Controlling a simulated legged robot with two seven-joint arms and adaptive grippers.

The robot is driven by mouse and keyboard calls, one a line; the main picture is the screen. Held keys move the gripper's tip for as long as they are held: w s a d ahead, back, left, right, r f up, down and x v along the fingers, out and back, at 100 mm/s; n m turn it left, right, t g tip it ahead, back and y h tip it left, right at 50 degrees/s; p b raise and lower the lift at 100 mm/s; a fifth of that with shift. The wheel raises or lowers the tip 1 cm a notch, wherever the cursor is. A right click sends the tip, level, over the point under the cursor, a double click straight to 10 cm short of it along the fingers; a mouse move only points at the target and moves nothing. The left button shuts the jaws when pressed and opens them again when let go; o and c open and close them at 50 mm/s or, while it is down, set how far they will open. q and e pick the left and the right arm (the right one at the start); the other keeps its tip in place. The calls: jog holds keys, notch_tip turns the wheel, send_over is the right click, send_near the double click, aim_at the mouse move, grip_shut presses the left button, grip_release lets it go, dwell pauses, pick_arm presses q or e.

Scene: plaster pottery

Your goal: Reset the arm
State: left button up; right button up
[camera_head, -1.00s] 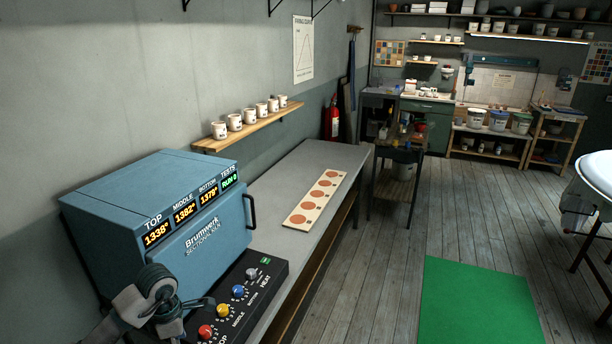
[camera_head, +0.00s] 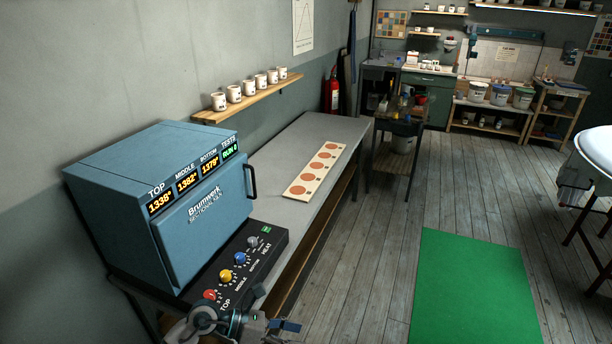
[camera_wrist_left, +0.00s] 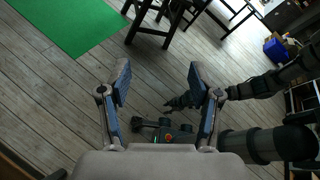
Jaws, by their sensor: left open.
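My left gripper (camera_head: 272,326) is at the bottom edge of the head view, in front of and below the control panel (camera_head: 240,268). In the left wrist view the left gripper (camera_wrist_left: 160,88) has its two blue-padded fingers spread wide with nothing between them. It points down over the plank floor (camera_wrist_left: 60,100). Beyond the fingers are dark mechanical parts, apparently my own body. My right gripper is not identifiable in either view.
The blue kiln (camera_head: 165,205) with its door shut and the panel with coloured knobs stand on the grey bench (camera_head: 290,160). A board with round discs (camera_head: 315,172) lies further along. A shelf of cups (camera_head: 250,98) hangs above. A green mat (camera_head: 470,285) lies on open floor.

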pick_arm(q)
notch_tip(320, 180, up, 7)
jog(key=d+n+t+h, duration=0.3)
jog(key=n+t+h, duration=0.25)
jog(key=n, duration=0.25)
jog(key=w+a+f+n+t+y, duration=0.1)
jog(key=w+a+n+t+y, duration=0.2)
jog(key=n+t, duration=0.4)
jog(key=w+a+n+t+y, duration=0.1)
jog(key=a+n+t+y, duration=0.1)
jog(key=a+n+t, duration=0.5)
jog(key=s+a+f+n+g+y, duration=0.15)
jog(key=a+f+n+y, duration=0.25)
jog(key=f+n+y, duration=0.4)
jog(key=s+a+f+n+g+y, duration=0.1)
jog(key=a+f+n+g+y, duration=0.1)
jog(key=a+f+n+y, duration=0.55)
jog(key=s+f+n+g+h, duration=0.1)
jog(key=s+f+n+g, duration=0.5)
jog(key=s+f, duration=0.55)
jog(key=s+f+n+g, duration=0.4)
jog(key=s+f+g, duration=0.35)
jog(key=s, duration=0.65)
jog(key=s+f, duration=0.3)
jog(key=f, duration=1.3)
jog(key=s+f, duration=0.3)
jog(key=f, duration=1.2)
jog(key=shift+f+m+g, duration=0.35)
jog(key=shift+f+g, duration=0.05)
jog(key=shift+g, duration=0.05)
